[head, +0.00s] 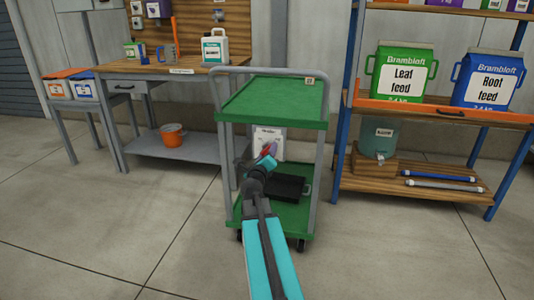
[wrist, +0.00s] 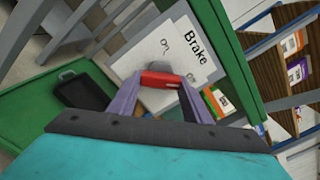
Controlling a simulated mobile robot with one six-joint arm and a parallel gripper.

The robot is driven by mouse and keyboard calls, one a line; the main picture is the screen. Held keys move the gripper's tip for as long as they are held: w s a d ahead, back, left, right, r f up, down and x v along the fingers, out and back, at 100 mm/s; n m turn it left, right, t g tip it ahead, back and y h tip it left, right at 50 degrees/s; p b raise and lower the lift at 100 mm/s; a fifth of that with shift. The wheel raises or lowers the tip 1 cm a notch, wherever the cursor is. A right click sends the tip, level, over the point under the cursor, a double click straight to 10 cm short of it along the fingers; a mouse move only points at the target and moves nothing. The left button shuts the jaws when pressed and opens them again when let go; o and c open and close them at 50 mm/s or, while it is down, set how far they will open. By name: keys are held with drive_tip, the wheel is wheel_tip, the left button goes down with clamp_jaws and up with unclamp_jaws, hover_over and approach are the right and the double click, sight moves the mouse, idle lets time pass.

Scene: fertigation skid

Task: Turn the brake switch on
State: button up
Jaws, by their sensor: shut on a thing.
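The brake switch is a white panel (head: 277,143) between the two green shelves of the trolley. In the wrist view the panel (wrist: 155,50) reads "Brake", with an "On" mark and a second, partly hidden mark. Its red handle (wrist: 162,80) lies between the fingertips of my gripper (wrist: 160,84), which is shut on it. The handle is close to the partly covered mark and apart from the "On" mark. In the head view my gripper (head: 267,157) is at the panel's front, and the handle is mostly hidden.
The green trolley (head: 272,100) has its top shelf just above my gripper. A black tray (head: 288,187) lies on its lower shelf. A workbench (head: 160,68) stands behind left, and a blue-post rack (head: 347,100) stands right. The floor in front is clear.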

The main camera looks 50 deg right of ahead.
drive_tip(key=shift+a+r+n+p, duration=0.1)
drive_tip(key=shift+n+p, duration=0.4)
drive_tip(key=shift+p, duration=0.3)
drive_tip(key=n+p, duration=0.2)
drive_tip(key=p, duration=0.1)
drive_tip(key=shift+r+n, duration=0.15)
drive_tip(key=shift+n, duration=0.15)
drive_tip(key=n+p, duration=0.6)
drive_tip(key=p, duration=0.1)
drive_tip(key=shift+r+p, duration=0.2)
drive_tip(key=shift+p, duration=0.15)
drive_tip(key=n+p, duration=0.4)
drive_tip(key=shift+w+r+p, duration=0.1)
drive_tip(key=shift+p, duration=0.2)
drive_tip(key=n+p, duration=0.3)
drive_tip(key=n, duration=0.1)
drive_tip(key=shift+p, duration=0.3)
drive_tip(key=shift+n, duration=0.3)
drive_tip(key=o, duration=1.1)
drive_tip(key=shift+c, duration=0.2)
